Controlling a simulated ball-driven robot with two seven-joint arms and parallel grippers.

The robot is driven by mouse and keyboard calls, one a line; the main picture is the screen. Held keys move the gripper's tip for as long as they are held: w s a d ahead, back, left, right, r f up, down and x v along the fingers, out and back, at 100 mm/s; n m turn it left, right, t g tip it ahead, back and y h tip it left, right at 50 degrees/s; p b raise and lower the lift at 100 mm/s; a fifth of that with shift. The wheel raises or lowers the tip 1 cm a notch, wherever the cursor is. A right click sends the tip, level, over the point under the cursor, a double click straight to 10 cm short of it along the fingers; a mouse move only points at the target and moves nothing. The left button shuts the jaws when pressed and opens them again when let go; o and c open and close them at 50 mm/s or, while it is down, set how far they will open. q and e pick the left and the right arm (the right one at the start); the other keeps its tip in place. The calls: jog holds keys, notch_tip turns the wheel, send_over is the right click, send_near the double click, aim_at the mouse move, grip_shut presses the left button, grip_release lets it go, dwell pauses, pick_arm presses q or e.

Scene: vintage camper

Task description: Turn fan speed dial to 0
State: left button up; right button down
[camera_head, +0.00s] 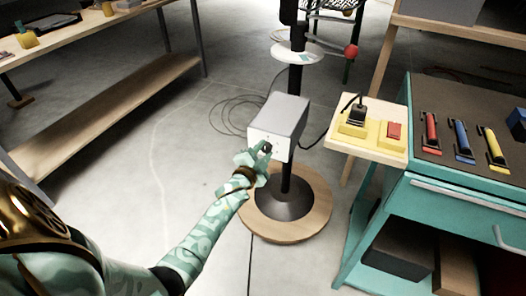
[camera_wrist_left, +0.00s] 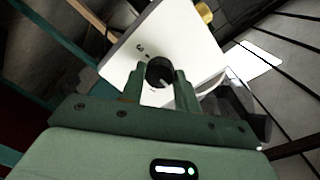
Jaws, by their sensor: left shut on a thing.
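The fan speed dial (camera_head: 267,148) is a small black knob on the pale front face of a grey control box (camera_head: 287,117) mounted on the fan's black pole. In the left wrist view the round black dial (camera_wrist_left: 160,72) shows a light pointer mark, and the white panel (camera_wrist_left: 150,42) lies behind it with small markings, too small to read. My left gripper (camera_head: 262,153) reaches the box's front. In the left wrist view its two fingers (camera_wrist_left: 160,88) sit on either side of the dial, shut on it. My right gripper is not in view.
The fan stands on a round wooden base (camera_head: 259,226). A small wooden shelf (camera_head: 369,137) with a yellow power strip is to its right, beside a teal tool cart (camera_head: 398,190). A wooden workbench (camera_head: 100,110) stands at left. Cables lie on the concrete floor.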

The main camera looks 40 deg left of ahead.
pick_arm(q)
jog(key=shift+f, duration=0.1)
jog(key=o, duration=1)
jog(key=shift+c, duration=0.2)
jog(key=shift+s, duration=0.1)
jog(key=f+p+v, duration=0.1)
jog(key=p+v, duration=0.4)
jog(key=v, duration=1.1)
jog(key=shift+r, duration=0.45)
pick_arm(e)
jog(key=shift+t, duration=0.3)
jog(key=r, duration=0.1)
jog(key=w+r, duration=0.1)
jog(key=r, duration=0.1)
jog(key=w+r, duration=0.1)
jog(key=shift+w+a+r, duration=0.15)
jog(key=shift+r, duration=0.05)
pick_arm(q)
jog(key=shift+s, duration=0.1)
